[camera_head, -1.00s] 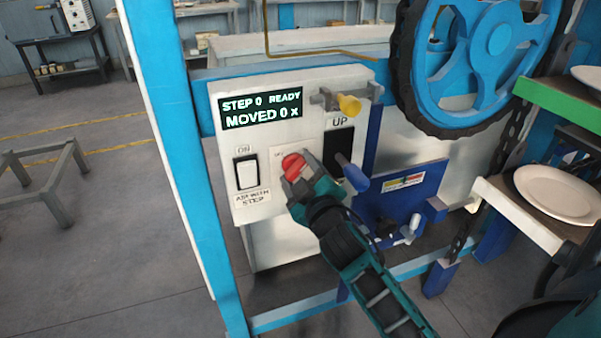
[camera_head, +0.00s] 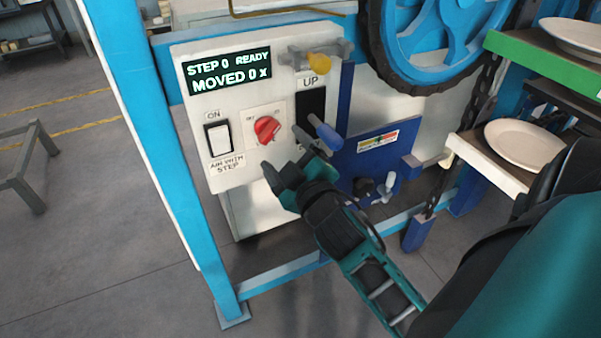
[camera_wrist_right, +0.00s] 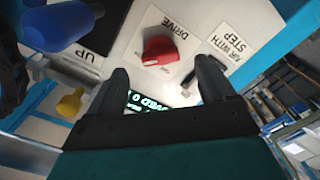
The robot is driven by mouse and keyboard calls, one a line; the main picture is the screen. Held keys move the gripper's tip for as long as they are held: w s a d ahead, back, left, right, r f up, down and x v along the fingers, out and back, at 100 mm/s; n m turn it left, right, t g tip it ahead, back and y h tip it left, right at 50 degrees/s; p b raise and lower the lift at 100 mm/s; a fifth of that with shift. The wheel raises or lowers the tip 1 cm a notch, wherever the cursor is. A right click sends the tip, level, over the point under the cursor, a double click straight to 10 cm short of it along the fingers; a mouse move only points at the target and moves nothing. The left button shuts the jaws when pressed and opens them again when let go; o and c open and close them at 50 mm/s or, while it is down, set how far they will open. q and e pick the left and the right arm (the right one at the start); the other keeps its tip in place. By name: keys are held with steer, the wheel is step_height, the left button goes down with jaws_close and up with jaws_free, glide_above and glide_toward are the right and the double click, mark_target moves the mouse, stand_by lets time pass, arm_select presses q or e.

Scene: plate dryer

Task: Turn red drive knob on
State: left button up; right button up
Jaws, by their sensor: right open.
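The red drive knob (camera_head: 267,129) sits on a square white plate on the control panel (camera_head: 185,113). My left gripper is not in view.
The display (camera_head: 227,72) reads STEP 0 READY, MOVED 0 x. A white ON switch (camera_head: 217,138) is left of the knob. A blue lever (camera_head: 325,132) and a yellow knob (camera_head: 319,62) stick out nearby. Plates (camera_head: 524,145) rest on racks at right.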

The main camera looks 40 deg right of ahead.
steer(key=v, duration=0.7)
steer(key=shift+b, duration=0.3)
steer(key=shift+w, duration=0.1)
steer(key=s+a+f+m+g+y, duration=0.1)
steer(key=s+a+f+g+y, duration=0.1)
steer(key=f, duration=0.5)
steer(key=s+a+f+m+g+y+p, duration=0.1)
steer(key=a+f+g+y, duration=0.1)
steer(key=a+f, duration=0.2)
steer(key=s+a+f+m+g+y+p, duration=0.1)
steer(key=a+f, duration=0.3)
steer(key=f, duration=0.5)
steer(key=shift+s+f+g+y, duration=0.4)
steer(key=shift+s+g+y, duration=0.1)
steer(key=shift+s+g, duration=0.35)
